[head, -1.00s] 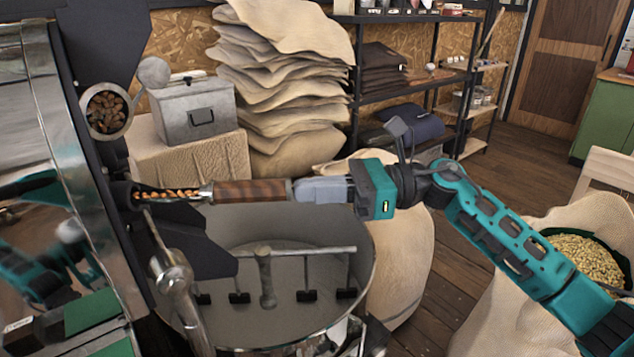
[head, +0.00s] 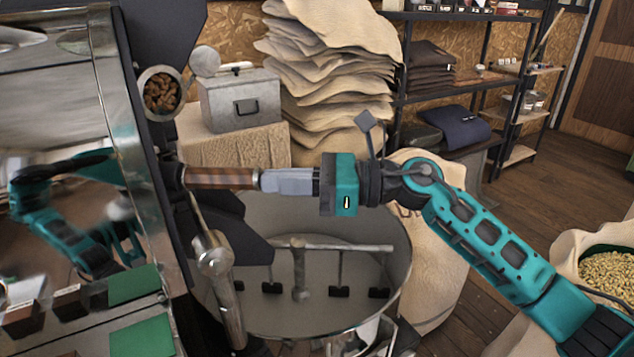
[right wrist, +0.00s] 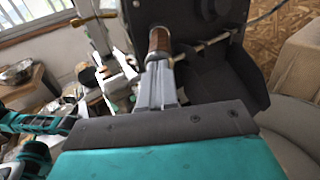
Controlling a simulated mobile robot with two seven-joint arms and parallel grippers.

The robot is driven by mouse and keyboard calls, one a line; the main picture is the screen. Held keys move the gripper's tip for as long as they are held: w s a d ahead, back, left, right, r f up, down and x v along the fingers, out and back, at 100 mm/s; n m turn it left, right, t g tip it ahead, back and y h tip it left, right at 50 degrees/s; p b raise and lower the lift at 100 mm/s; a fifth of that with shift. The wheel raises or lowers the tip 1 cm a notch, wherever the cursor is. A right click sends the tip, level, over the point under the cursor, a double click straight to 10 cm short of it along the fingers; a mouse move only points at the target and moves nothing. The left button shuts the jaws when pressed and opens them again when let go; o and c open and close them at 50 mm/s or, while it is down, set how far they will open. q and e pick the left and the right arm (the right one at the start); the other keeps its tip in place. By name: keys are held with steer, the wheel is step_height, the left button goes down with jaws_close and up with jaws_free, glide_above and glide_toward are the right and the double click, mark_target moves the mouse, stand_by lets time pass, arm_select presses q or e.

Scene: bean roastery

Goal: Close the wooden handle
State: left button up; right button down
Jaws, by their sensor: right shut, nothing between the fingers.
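The wooden handle (head: 220,177) lies level against the dark front of the roaster, its inner end at the machine. No scoop with beans shows between handle and machine. My right gripper (head: 264,180) is shut and empty, in line with the handle, its fingertips at the handle's outer end. They look to be touching it. In the right wrist view the handle (right wrist: 159,40) stands straight beyond the shut fingers (right wrist: 158,64). My left gripper is not in view; a teal arm shows only as a reflection in the shiny metal at left.
A round cooling tray (head: 400,262) with stirring arms lies below my right gripper. A metal lever (head: 214,258) stands near the handle. A grey metal box (head: 240,102) sits behind. Stacked sacks (head: 330,85) and a shelf (head: 450,92) stand farther back.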

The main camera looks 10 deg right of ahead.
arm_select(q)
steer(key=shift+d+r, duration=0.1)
arm_select(e)
steer(key=shift+a+r, duration=0.1)
steer(key=shift+a, duration=0.1)
arm_select(q)
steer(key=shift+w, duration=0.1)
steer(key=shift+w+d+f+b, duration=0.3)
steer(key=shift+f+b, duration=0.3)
steer(key=shift+b, duration=0.55)
arm_select(e)
steer(key=v, duration=1.3)
steer(key=shift+d, duration=0.15)
stand_by(1.2)
